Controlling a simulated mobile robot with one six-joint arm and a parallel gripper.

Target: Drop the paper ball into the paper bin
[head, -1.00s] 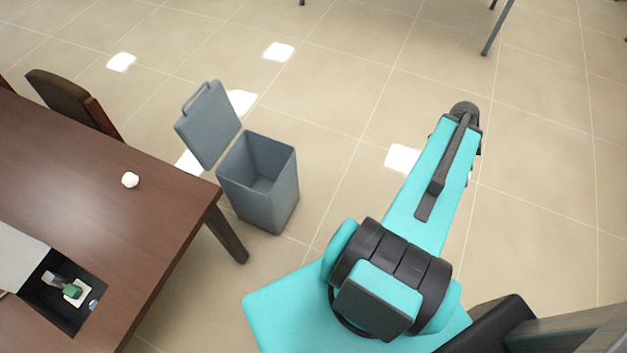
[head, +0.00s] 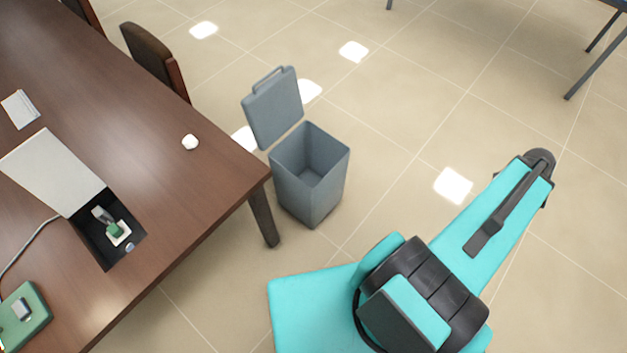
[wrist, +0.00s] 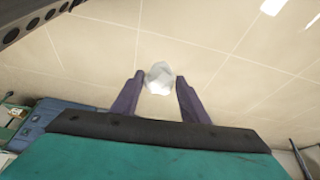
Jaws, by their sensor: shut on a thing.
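In the wrist view my gripper (wrist: 159,92) is shut on a white crumpled paper ball (wrist: 159,76), held at the fingertips with floor tiles behind it. The grey-blue bin (head: 310,196) stands on the floor beside the table corner in the head view. Its lid (head: 272,108) is raised and the visible inside looks empty. My gripper is out of sight in the head view, so its place relative to the bin cannot be told.
The brown table (head: 165,210) fills the left, with an open-lidded case (head: 62,172), a green device (head: 24,318) and papers (head: 20,109). A chair (head: 155,58) stands at its far side. A blue box (wrist: 55,118) shows in the wrist view.

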